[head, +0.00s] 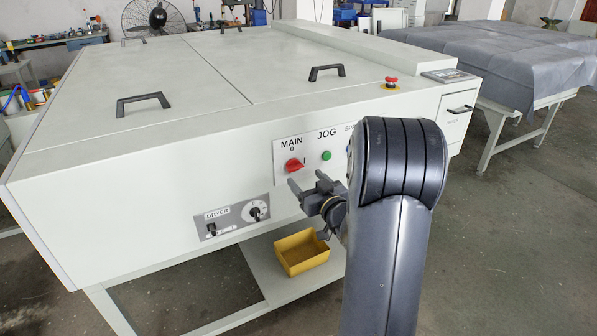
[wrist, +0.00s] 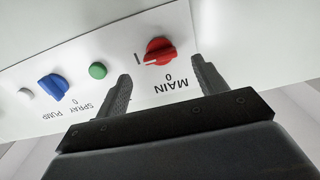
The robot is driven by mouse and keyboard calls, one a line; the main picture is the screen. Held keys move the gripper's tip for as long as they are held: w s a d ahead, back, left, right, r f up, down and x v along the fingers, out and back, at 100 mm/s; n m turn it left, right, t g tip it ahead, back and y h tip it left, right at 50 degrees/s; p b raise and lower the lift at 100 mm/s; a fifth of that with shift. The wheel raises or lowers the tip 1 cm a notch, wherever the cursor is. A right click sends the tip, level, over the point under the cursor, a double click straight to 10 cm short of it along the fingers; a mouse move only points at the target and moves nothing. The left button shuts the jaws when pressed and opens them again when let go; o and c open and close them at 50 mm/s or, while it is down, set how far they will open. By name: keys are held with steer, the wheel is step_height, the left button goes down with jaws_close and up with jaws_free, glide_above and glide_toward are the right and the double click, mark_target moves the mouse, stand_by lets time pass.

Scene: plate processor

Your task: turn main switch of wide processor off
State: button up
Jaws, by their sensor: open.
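The red main switch (head: 293,165) is on the white panel at the front of the wide processor (head: 215,150), under the label MAIN, with 0 above it and I to its right. In the wrist view, the switch (wrist: 160,51) appears upside down, and its pale mark looks turned towards the I. My gripper (head: 307,182) is open and empty, just below and in front of the switch in the head view. In the wrist view, my gripper's (wrist: 163,82) fingers stand either side of the MAIN label, with the switch ahead between them. I see no contact.
The green jog button (head: 326,155) is right of the switch; a blue pump knob (wrist: 54,87) is farther along the panel. The dryer panel (head: 232,219) is lower left. A yellow bin (head: 301,253) sits on the shelf below. A red emergency button (head: 391,82) is on top.

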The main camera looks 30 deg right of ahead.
mark_target(297, 170)
steer(key=w, duration=0.5)
steer(key=shift+w+a, duration=0.1)
steer(key=shift+w, duration=0.1)
steer(key=shift+c, duration=0.6)
steer(key=c, duration=0.9)
steer(key=shift+o, duration=0.2)
